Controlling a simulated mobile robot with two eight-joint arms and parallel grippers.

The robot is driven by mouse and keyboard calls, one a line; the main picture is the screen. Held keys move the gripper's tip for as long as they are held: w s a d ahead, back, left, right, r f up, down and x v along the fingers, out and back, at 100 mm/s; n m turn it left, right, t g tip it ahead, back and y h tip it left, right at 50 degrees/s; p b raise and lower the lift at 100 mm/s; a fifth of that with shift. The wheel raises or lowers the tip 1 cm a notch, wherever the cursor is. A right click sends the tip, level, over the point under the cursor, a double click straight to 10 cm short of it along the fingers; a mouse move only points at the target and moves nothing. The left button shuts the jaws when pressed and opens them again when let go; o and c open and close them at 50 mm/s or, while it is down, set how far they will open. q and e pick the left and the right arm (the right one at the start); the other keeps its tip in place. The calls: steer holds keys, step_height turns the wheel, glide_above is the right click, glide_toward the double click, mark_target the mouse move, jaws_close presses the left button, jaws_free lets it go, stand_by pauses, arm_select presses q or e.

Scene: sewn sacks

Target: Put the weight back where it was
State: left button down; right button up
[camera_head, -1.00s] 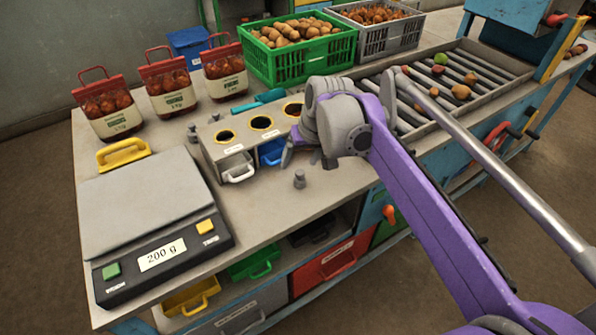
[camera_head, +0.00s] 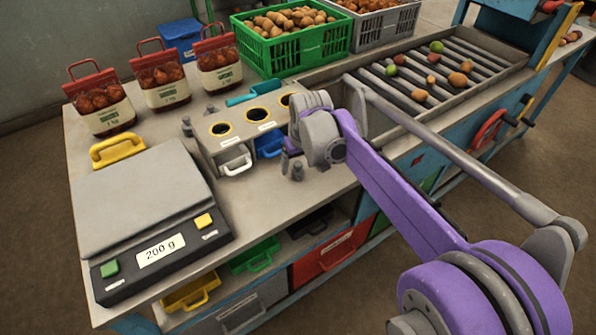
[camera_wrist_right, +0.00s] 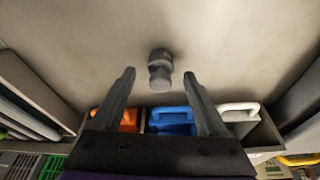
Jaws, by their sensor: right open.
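A small grey knobbed weight (camera_head: 297,172) stands on the bench in front of the sorting box; it also shows in the right wrist view (camera_wrist_right: 160,72). My right gripper (camera_head: 289,158) is low over the bench, right beside the weight. In the wrist view its two fingers (camera_wrist_right: 160,76) are apart, with the weight between and slightly beyond the tips, not gripped. Another small grey weight (camera_head: 187,127) stands at the box's far left corner. The scale (camera_head: 140,195) has a bare plate and reads 200 g. My left gripper is not in view.
The sorting box (camera_head: 222,150) has round holes on top and coloured drawers in front, beside my right gripper. Red-topped bags (camera_head: 160,80) stand behind, left of a green crate (camera_head: 290,45). A roller conveyor (camera_head: 450,75) carries produce.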

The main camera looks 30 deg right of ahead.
steer(key=shift+w+f, duration=0.1)
steer(key=shift+f, duration=0.2)
jaws_close()
steer(key=shift+r, duration=0.1)
